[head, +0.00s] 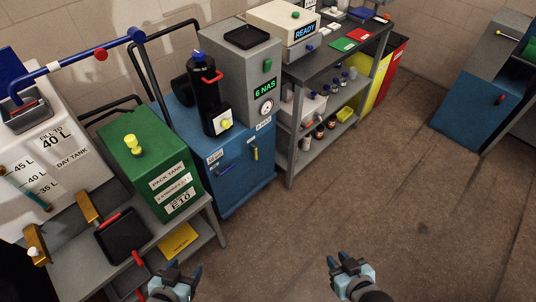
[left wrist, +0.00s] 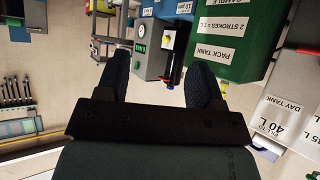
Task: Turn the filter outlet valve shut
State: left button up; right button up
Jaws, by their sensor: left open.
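The blue cabinet (head: 240,186) stands left of centre in the head view. On its front are a blue lever handle (head: 225,168) and a yellow lever handle (head: 255,153), each by a small white label. The labels are too small to read, so I cannot tell which is the outlet valve. The black filter (head: 206,102) with a red handle (head: 212,77) stands on top. My left gripper (head: 182,268) is open and empty, low in front of the bench and apart from the cabinet. My right gripper (head: 340,261) looks open and empty over bare floor.
The green pack tank (head: 143,160) and a black tray (head: 121,235) on the bench lie left of the cabinet. A shelf rack (head: 293,140) with bottles stands right of it. The floor (head: 330,215) in front is clear.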

aim_at(255, 147)
jog(key=i+l, duration=0.15)
jog(key=l, duration=0.25)
jog(key=i+l+u, duration=0.1)
jog(key=l, duration=0.3)
jog(key=i+l, duration=0.2)
jog(key=l, duration=0.2)
jog(key=i+l+u, duration=0.1)
jog(key=l, duration=0.3)
jog(key=i+l, duration=0.15)
jog(key=l, duration=0.25)
jog(key=i+l+u, duration=0.15)
jog(key=i+l, duration=0.4)
jog(key=i, duration=0.05)
